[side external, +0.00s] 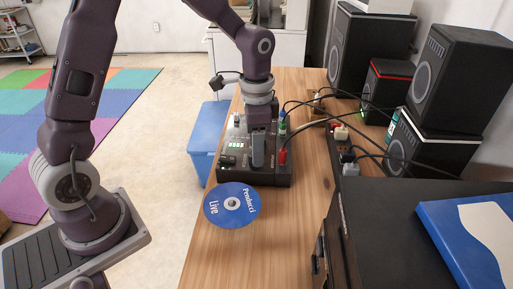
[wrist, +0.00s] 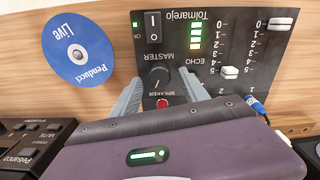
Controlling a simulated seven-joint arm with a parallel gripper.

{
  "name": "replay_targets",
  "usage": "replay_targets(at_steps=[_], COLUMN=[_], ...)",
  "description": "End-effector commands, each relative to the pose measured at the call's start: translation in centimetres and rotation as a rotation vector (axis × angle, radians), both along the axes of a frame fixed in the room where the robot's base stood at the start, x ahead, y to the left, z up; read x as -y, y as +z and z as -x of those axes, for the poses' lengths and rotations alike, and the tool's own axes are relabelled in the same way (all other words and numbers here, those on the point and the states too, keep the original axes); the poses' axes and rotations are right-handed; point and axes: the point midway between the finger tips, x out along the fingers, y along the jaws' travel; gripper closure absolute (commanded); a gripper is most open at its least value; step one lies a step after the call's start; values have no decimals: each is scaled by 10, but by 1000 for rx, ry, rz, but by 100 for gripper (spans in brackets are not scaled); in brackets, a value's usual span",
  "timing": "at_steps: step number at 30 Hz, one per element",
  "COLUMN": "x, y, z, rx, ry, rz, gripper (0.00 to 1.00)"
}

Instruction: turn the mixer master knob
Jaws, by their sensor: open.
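The mixer (side external: 276,177) is a black box on the wooden table, with its printed face up. In the wrist view its panel (wrist: 180,60) appears upside down. The master knob (wrist: 159,76) is round and black, beside the "MASTER" label. My gripper (wrist: 160,79) is open and empty over the panel, one finger to each side of the knob in that view. I cannot tell whether either finger touches it. In the side view my gripper (side external: 257,165) points down over the mixer, and its finger hides the knob.
A blue disc (side external: 231,205) lies on the table in front of the mixer. White sliders (wrist: 229,72) and a red speaker button (wrist: 162,103) are near the knob. Black speakers (side external: 455,75) stand at right.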

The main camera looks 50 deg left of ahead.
Motion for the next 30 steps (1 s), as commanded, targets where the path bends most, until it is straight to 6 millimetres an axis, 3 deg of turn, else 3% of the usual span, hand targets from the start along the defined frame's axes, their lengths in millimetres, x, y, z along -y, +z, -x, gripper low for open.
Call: replay_targets(at_steps=[10,18,22,30], x=[0,0,0,-1], y=[-9,-8,-8,-8], z=[0,0,0,-1], rx=[1,1,1,2], ry=[1,1,36,331], rz=[0,0,0,0], gripper=[50,100,100,100])
